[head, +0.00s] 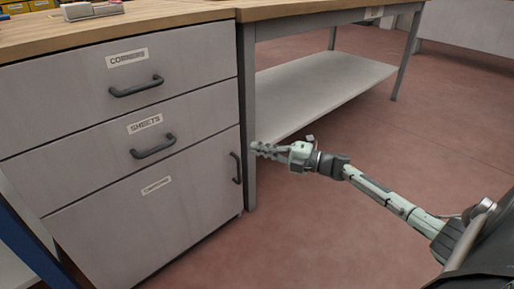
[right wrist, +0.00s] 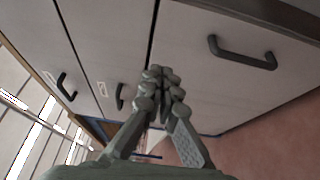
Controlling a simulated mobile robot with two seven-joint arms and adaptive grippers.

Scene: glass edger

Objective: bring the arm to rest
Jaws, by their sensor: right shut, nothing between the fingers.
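My right arm comes in from the right in the head view. Its gripper (head: 258,149) is stretched out in front of the workbench leg, beside the right edge of the drawer cabinet. In the right wrist view the two fingers of the right gripper (right wrist: 163,75) meet at the tips, with nothing between them. They point toward the cabinet fronts. Whether they touch the cabinet cannot be told; no contact is clear. My left gripper is in neither view.
A grey cabinet (head: 118,100) has two drawers, labelled with dark handles, above a lower door. All appear closed. The bench has a low shelf (head: 310,95). A small item (head: 92,9) lies on the wooden top. Red floor (head: 330,235) is open around my arm.

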